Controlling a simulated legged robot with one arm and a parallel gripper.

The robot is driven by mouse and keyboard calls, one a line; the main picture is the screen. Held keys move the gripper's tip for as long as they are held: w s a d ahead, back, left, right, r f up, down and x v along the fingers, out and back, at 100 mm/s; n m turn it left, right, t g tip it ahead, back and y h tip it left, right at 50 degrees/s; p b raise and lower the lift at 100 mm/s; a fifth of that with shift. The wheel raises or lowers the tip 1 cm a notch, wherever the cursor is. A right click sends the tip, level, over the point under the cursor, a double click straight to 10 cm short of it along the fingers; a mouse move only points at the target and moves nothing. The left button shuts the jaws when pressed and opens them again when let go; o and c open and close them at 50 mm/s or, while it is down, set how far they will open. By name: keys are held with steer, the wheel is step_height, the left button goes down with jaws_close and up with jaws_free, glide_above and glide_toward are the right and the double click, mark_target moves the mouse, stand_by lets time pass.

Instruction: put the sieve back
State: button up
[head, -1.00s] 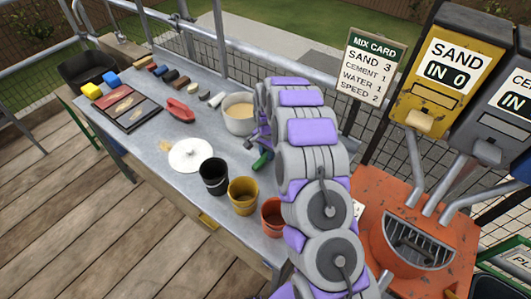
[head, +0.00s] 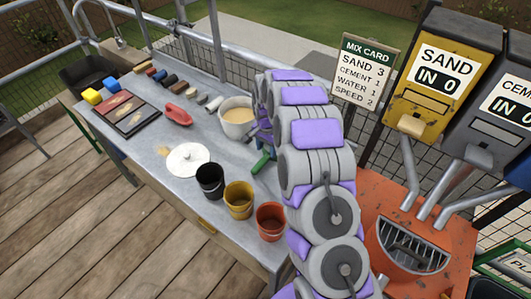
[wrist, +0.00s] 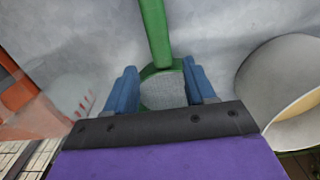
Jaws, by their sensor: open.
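The sieve is green, with a round mesh (wrist: 163,92) and a straight handle (wrist: 155,32), and lies on the grey bench top. In the head view only its green handle (head: 261,164) shows clearly; my arm hides the rest. My gripper (wrist: 162,84) is open in the wrist view, with its blue fingers on either side of the sieve's ring. I cannot tell whether they touch it. In the head view my gripper is mostly hidden behind my arm.
A pale bowl with beige contents (head: 238,126) stands close beside the sieve. Black (head: 210,182), yellow (head: 239,202) and orange (head: 271,223) buckets line the bench's front edge. A white disc (head: 188,160) lies left of them. An orange mixer (head: 440,225) stands at the right.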

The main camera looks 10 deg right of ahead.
step_height(320, 180, up, 7)
steer(key=a+p, duration=0.1)
steer(key=a, duration=0.1)
steer(key=s+d+r+n, duration=0.1)
steer(key=s+r+n, duration=0.1)
steer(key=s+r, duration=0.7)
steer(key=s+d+r+n, duration=0.1)
steer(key=s+r+n, duration=0.2)
steer(key=s+r, duration=0.55)
steer(key=s+d+n+g, duration=0.1)
steer(key=s+n, duration=0.1)
steer(key=s, duration=1.2)
steer(key=s+d+n, duration=0.2)
steer(key=s, duration=1.3)
steer(key=shift+f+g, duration=0.15)
steer(key=shift+g, duration=0.25)
